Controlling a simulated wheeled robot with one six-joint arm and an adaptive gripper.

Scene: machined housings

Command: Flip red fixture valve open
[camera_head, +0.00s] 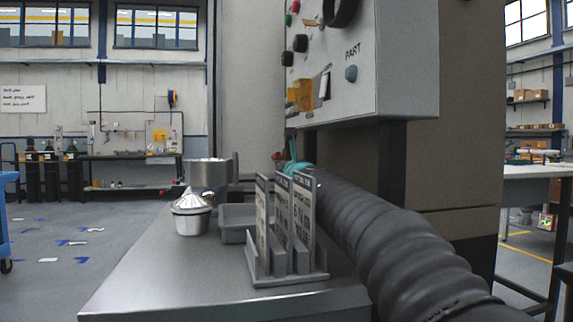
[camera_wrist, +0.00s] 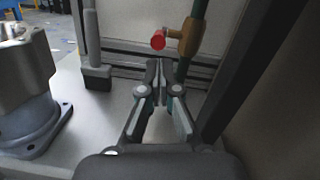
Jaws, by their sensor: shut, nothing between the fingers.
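The red valve end (camera_wrist: 159,39) shows in the wrist view at the top centre. It sits on a brass valve body (camera_wrist: 184,37) joined to a dark green pipe (camera_wrist: 198,25). My gripper (camera_wrist: 157,68) is shut and empty, with its fingertips just below the red end in the picture. I see a gap in the picture between them but cannot tell the depth. In the head view my gripper is mostly hidden behind upright cards, and the valve cannot be made out clearly. I cannot tell the valve's open or closed position.
A grey machined housing (camera_wrist: 28,115) stands left of my gripper in the wrist view. In the head view, a card rack (camera_head: 290,277), a grey tray (camera_head: 233,233) and a silver cup-like part (camera_head: 191,217) are on the metal table (camera_head: 190,285).

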